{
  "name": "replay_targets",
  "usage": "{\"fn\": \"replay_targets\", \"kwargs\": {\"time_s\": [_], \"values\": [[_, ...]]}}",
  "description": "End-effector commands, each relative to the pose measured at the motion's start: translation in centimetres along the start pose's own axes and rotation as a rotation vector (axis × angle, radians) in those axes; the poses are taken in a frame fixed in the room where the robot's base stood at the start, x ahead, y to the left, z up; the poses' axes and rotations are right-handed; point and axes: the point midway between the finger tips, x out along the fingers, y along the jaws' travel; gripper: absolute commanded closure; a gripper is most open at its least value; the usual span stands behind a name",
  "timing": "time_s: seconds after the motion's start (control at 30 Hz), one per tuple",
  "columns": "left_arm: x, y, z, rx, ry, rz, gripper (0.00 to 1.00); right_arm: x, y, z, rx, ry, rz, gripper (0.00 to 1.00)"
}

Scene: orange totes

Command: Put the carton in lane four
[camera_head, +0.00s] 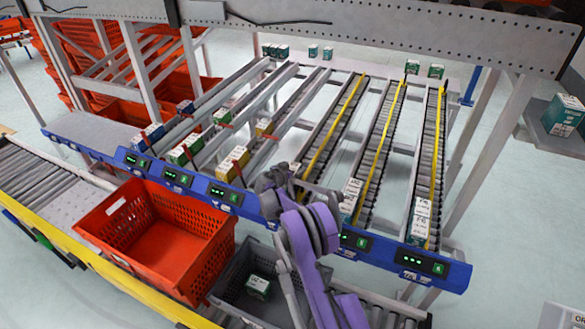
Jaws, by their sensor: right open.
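A small white and teal carton (258,287) lies in the grey tote (228,300) at the bottom centre. Similar cartons stand at the front of the two rightmost lanes, one on the far right lane (421,222) and one on the lane beside it (350,196). My right gripper (272,182) is open at the rack's front edge, above and apart from the tote's carton. My left gripper is not in view.
A red-orange tote (160,240) stands left of the grey tote. The rack's blue front rail (285,218) carries green-lit displays. Blue, green and yellow cartons occupy the three left lanes. A perforated grey beam (400,38) crosses above the lanes. A roller conveyor (45,185) runs at left.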

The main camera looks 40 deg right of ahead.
Motion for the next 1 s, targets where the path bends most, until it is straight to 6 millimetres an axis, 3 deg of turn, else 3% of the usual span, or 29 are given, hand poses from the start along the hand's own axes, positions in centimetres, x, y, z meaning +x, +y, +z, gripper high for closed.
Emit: {"fn": "replay_targets", "kwargs": {"time_s": [0.17, 0.63, 1.0], "values": [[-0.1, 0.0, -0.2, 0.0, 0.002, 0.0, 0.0, -1.2, -0.1, -0.7, -0.001, 0.0, -0.001, 0.02], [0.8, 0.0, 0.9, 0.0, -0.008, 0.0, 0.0, -10.6, 0.0, -0.5, -0.001, -0.001, -0.002, 0.02], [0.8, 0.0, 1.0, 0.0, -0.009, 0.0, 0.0, -12.7, 0.1, -0.8, -0.006, -0.008, -0.002, 0.02]]}}
